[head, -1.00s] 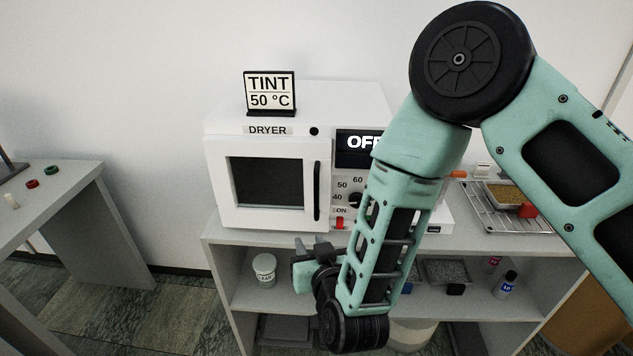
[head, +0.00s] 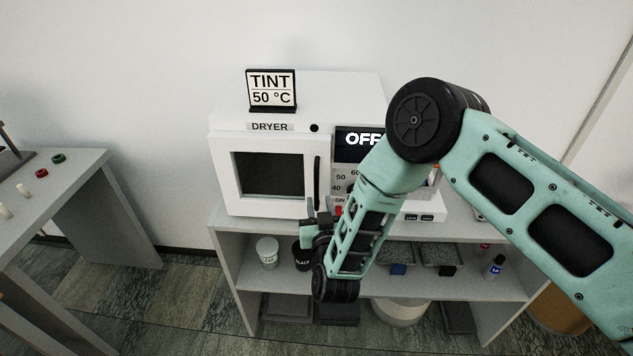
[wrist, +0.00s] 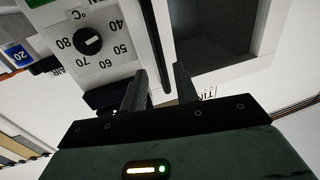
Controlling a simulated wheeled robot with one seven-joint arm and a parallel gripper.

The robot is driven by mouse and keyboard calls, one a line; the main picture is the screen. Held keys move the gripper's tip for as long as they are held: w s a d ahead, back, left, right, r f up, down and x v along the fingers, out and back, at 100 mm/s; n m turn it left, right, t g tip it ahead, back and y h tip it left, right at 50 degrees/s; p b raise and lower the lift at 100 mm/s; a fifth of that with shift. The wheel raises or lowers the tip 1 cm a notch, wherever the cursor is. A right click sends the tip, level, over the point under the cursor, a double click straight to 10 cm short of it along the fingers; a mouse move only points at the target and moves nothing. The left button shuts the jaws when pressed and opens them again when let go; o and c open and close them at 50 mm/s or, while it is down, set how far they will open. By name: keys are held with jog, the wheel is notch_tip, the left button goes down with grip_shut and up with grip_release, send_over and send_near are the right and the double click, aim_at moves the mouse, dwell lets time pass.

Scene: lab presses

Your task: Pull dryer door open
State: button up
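The white dryer (head: 345,95) stands on a grey shelf unit, with a TINT 50 °C sign (head: 272,88) on top. Its door (head: 228,185) with a dark window looks closed. The black upright door handle (head: 317,180) is on the door's right edge. It also shows in the wrist view (wrist: 155,45). My gripper (head: 319,207) is at the lower end of the handle. In the wrist view my gripper (wrist: 160,85) has its fingers apart, and the handle lines up with the gap between them. I cannot tell whether the fingers touch it.
The control panel with its dial (wrist: 88,40) is close beside the handle. A white tub (head: 267,252) and a black tub (head: 302,256) stand on the shelf below. A grey table (head: 75,180) is at the left, with open floor between.

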aim_at(317, 190)
jog(key=w, duration=0.2)
jog(key=w+p, duration=0.1)
jog(key=w, duration=0.1)
jog(key=w+a+p, duration=0.1)
jog(key=w, duration=0.1)
jog(key=shift+w, duration=0.25)
grip_shut()
